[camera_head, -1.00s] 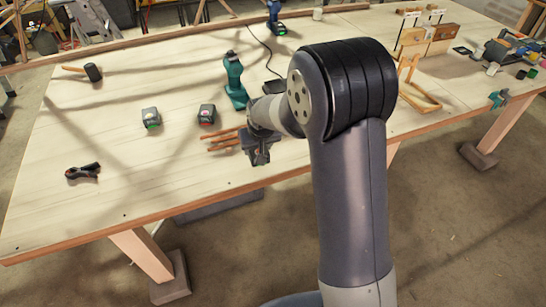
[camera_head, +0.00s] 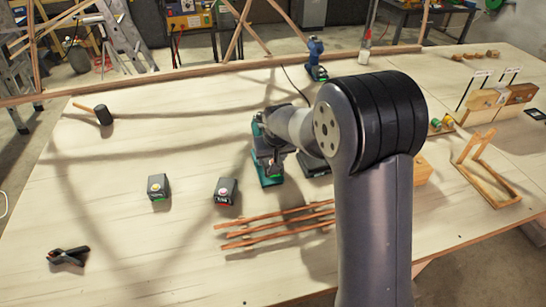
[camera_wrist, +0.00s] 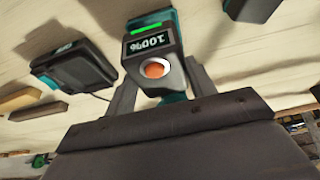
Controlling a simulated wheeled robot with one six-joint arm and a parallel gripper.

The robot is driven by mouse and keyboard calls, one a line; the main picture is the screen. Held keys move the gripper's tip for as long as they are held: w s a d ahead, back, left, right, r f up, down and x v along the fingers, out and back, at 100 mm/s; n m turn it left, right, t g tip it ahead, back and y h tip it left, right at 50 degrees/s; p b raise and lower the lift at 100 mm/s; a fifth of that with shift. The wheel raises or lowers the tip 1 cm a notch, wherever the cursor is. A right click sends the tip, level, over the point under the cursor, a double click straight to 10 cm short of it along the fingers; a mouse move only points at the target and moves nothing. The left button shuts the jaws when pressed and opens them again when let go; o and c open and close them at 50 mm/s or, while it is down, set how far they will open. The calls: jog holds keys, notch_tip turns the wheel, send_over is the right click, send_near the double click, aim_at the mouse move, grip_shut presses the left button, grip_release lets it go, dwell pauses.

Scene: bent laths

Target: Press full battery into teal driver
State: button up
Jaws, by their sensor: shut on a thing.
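The full battery (camera_wrist: 150,52), dark with a lit green bar, "100%" and an orange button, sits between the fingers of my gripper (camera_wrist: 160,92) in the wrist view. My gripper is shut on it. In the head view my gripper (camera_head: 276,160) is at the teal driver (camera_head: 267,178), partly covering it; the driver appears upright on the bench. Teal shows behind the battery in the wrist view, but I cannot tell whether the battery is in the driver or only close to it.
Two other batteries stand to the left, one with a yellow label (camera_head: 158,188) and one with a red mark (camera_head: 227,191). Several bent laths (camera_head: 270,232) lie in front. A dark charger (camera_head: 314,164) is right of the driver. A clamp (camera_head: 68,257) and mallet (camera_head: 103,115) lie left.

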jog(key=shift+w, duration=0.25)
jog(key=shift+w+r+b+x, duration=0.15)
jog(key=shift+b+x, duration=0.1)
jog(key=shift+x, duration=0.55)
jog(key=shift+w+b+x, duration=0.2)
jog(key=shift+b+x, duration=0.05)
jog(key=shift+x, duration=0.6)
jog(key=shift+w+r+b+x, duration=0.15)
jog(key=shift+b+x, duration=0.1)
jog(key=shift+x, duration=0.55)
jog(key=shift+a+f+b, duration=0.15)
jog(key=shift+f+b, duration=0.25)
jog(key=shift+f, duration=0.05)
jog(key=shift+f+b, duration=1.05)
jog(key=shift+b, duration=0.05)
jog(key=shift+s, duration=0.1)
jog(key=o, duration=1.3)
jog(key=shift+r, duration=0.1)
